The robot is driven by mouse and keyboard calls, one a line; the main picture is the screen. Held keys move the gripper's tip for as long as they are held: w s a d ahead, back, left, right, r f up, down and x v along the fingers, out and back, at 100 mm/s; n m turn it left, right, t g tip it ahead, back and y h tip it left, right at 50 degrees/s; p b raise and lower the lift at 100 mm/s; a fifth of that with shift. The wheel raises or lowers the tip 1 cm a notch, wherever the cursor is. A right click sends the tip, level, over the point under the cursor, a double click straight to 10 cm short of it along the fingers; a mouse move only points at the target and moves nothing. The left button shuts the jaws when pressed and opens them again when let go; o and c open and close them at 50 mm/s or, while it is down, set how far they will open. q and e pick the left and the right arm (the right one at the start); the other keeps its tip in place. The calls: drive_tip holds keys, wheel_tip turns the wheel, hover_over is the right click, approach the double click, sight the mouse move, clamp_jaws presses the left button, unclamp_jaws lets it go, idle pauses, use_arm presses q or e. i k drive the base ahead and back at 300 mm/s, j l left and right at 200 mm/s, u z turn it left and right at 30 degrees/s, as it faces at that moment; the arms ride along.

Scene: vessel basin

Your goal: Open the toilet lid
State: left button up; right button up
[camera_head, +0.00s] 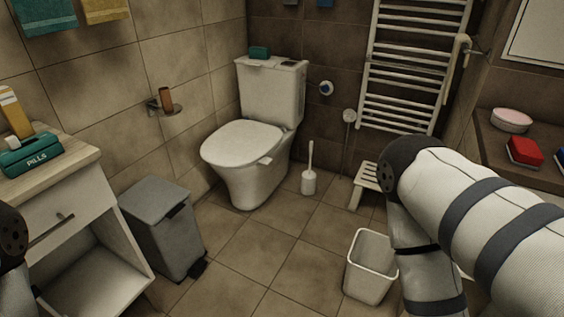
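The white toilet (258,185) stands against the back wall, left of the picture's middle. Its lid (242,142) is down over the bowl. A small pale tab (265,160) sticks out at the lid's right front edge. The tank (272,95) rises behind the lid, with a green item (259,52) on top. My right arm comes in from the right, bent, and its gripper is not visible. Only a small part of my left arm shows at the left edge; its gripper is not visible either. Neither arm touches the toilet.
A grey pedal bin (160,228) stands left of the toilet, beside a white cabinet (70,225). A toilet brush (309,180), a small stool (366,183) and an open white bin (368,265) are to the right. The floor (255,250) before the toilet is clear.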

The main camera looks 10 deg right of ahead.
sight(241, 142)
drive_tip(key=i+l+z, duration=0.1)
drive_tip(key=i+z, duration=0.2)
drive_tip(key=i, duration=0.55)
drive_tip(key=i+j+z, duration=0.15)
drive_tip(key=i+z, duration=0.2)
drive_tip(key=i, duration=0.5)
